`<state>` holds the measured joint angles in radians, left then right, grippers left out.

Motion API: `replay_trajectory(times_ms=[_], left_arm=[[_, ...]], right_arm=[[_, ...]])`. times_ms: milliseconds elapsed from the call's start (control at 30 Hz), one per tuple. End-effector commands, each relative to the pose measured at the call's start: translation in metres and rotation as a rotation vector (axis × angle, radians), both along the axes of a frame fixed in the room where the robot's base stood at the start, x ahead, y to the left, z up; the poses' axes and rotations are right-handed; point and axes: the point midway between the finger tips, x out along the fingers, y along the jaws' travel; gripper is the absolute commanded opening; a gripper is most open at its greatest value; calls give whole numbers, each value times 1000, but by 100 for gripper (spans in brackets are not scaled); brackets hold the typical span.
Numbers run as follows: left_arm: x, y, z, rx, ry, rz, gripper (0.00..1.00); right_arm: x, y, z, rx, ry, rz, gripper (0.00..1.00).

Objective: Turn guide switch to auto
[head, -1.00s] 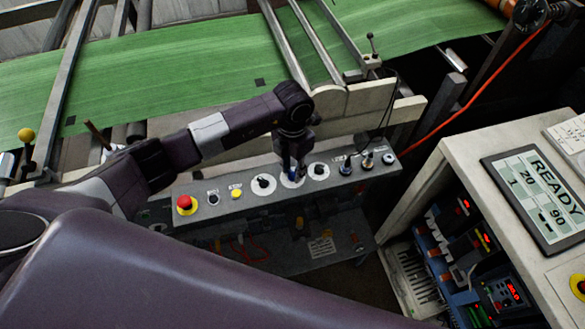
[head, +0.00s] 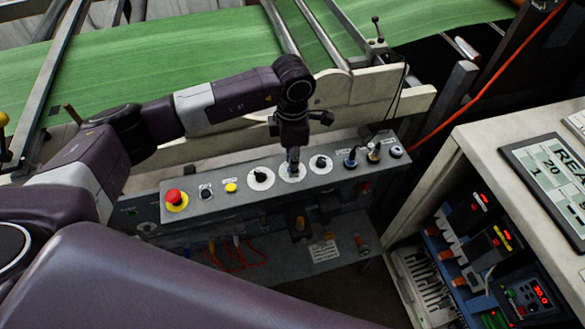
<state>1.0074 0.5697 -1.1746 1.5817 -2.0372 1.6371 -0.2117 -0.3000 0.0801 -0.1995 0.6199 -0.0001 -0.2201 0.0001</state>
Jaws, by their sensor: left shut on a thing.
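A grey control panel (head: 225,200) carries a row of switches. Three black knobs on white round dials are in its middle: a left dial (head: 261,179), a middle dial (head: 283,172) and a right dial (head: 321,164). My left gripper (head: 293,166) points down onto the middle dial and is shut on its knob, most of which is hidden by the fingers. The knob's pointing direction and the small labels cannot be read, so I cannot tell which label names the guide switch. My right gripper is not in view.
A red emergency stop (head: 174,197) on yellow and a yellow button (head: 231,188) sit left of the dials. Several small switches (head: 373,154) are at the right end. Green web (head: 150,75) runs behind. A pale cabinet with a display (head: 558,180) stands right.

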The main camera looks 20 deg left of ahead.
Motion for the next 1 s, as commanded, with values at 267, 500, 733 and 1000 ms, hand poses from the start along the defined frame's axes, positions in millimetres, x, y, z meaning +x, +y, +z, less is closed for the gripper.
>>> replay_trajectory(times_ms=[267, 500, 733, 1000], left_arm=[[2, 0, -4, 0, -5, -219, 2], [1, 0, -1, 0, -4, -339, 2], [1, 0, 0, -1, -3, -392, 2], [1, 0, 1, -1, -3, -404, 2]], right_arm=[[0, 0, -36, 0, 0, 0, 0], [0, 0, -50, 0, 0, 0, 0], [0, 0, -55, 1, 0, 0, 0], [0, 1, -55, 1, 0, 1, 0]])
